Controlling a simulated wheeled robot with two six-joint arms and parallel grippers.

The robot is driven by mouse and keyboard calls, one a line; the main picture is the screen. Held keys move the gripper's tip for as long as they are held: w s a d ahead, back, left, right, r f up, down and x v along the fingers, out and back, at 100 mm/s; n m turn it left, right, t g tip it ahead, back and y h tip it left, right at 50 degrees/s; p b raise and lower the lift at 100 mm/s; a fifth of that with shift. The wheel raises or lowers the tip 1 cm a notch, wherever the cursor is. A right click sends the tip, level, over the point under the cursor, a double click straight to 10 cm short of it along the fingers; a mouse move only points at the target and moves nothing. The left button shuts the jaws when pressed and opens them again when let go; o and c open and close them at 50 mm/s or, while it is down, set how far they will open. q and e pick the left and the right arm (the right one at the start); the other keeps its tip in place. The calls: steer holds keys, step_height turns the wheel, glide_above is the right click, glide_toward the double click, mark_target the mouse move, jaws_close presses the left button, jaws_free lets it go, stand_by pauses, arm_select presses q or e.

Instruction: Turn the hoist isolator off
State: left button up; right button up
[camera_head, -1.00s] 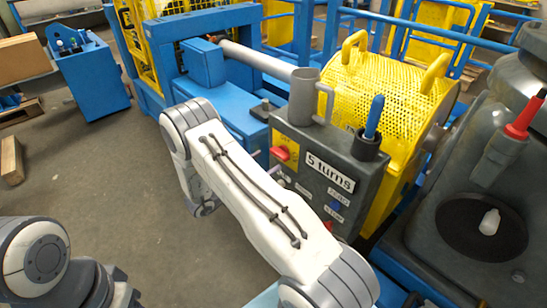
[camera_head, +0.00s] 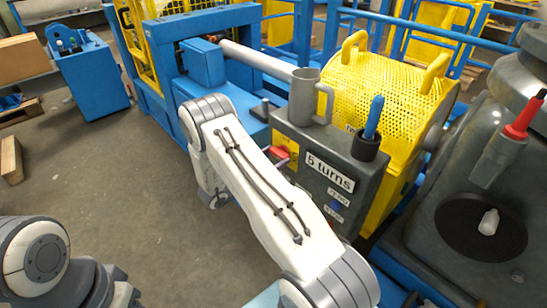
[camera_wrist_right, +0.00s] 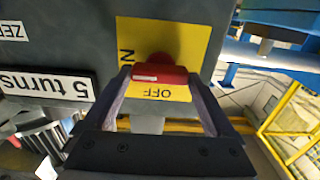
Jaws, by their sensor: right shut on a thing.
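The hoist isolator is a red handle (camera_head: 281,152) on a yellow plate (camera_head: 285,163) on the dark control box (camera_head: 330,160). In the right wrist view the red handle (camera_wrist_right: 160,73) lies between the fingertips of my right gripper (camera_wrist_right: 160,82), which is shut on it. On the yellow plate (camera_wrist_right: 195,38) an upside-down "OFF" shows just below the handle, and a partly hidden sideways word ending in "N" shows at its left. My right arm hides most of its gripper in the head view. My left gripper is not in view; only part of the left arm shows at lower left.
A "5 turns" label (camera_head: 329,173) is beside the isolator. A grey mug (camera_head: 304,96) and a dark cup with a blue-handled tool (camera_head: 373,118) are on the box. A yellow mesh guard (camera_head: 385,90) stands behind.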

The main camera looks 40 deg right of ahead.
steer(key=shift+n, duration=0.3)
steer(key=n+p, duration=0.1)
steer(key=n, duration=0.1)
steer(key=shift+r+n+p, duration=0.1)
steer(key=shift+n+p, duration=0.25)
steer(key=shift+n, duration=0.05)
steer(key=n+p, duration=0.1)
steer(key=n, duration=0.4)
steer(key=shift+p, duration=0.4)
steer(key=n+p, duration=0.1)
steer(key=n, duration=0.3)
steer(key=shift+w+n, duration=0.1)
steer(key=shift+n, duration=0.3)
steer(key=shift+f+n+p, duration=0.2)
steer(key=shift+n+p, duration=0.2)
steer(key=shift+n, duration=1.9)
steer(key=o, duration=1.1)
steer(key=shift+c, duration=0.2)
